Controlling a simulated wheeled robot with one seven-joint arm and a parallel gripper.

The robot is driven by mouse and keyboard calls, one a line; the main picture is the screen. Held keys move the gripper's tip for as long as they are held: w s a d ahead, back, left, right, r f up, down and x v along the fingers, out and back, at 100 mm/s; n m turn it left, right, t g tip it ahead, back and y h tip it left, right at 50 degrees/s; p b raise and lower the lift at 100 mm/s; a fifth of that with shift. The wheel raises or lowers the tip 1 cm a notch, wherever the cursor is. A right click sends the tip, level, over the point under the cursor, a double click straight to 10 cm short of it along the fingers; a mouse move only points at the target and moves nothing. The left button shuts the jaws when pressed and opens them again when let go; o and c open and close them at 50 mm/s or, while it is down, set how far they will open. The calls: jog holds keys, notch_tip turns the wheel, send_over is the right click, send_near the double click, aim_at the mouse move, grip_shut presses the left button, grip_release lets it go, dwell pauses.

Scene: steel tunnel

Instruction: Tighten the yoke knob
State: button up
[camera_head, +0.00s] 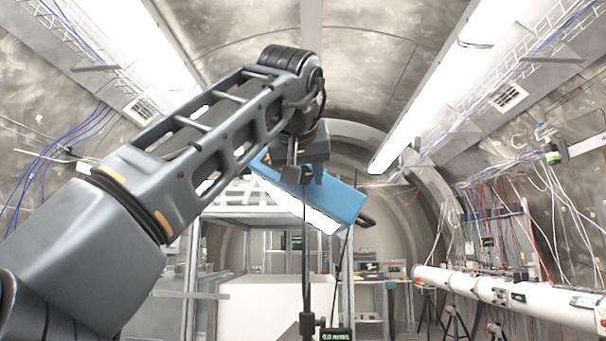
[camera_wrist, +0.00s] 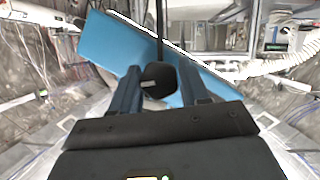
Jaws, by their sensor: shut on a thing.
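The dark yoke knob (camera_wrist: 157,82) sits between the two fingers of my gripper (camera_wrist: 159,76) in the wrist view, and the fingers are shut on it. Behind it is a long blue panel (camera_wrist: 112,48), tilted, with a bright white edge. In the head view the blue panel (camera_head: 341,199) slopes down to the right, at the top of a thin dark upright pole (camera_head: 305,262). My gripper (camera_head: 297,168) is at the panel's upper left part there. The knob itself is hidden or too small to make out in the head view.
A metal frame (camera_head: 191,262) and a pale block (camera_head: 275,308) stand behind the pole. A long white pipe (camera_head: 540,302) runs along the right wall, with many loose cables above it. A small display (camera_head: 336,334) is low by the pole. Open air lies right of the panel.

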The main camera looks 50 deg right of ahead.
jog(key=c, duration=0.3)
jog(key=shift+m+t+y, duration=0.5)
jog(key=shift+m+t, duration=0.1)
jog(key=shift+m, duration=0.4)
jog(key=shift+c, duration=0.2)
jog(key=o, duration=1)
jog(key=shift+c, duration=0.2)
jog(key=shift+s+a, duration=0.1)
jog(key=b+v, duration=0.2)
jog(key=v, duration=0.5)
jog(key=shift+s+a+r, duration=0.15)
jog(key=shift+a+r, duration=0.05)
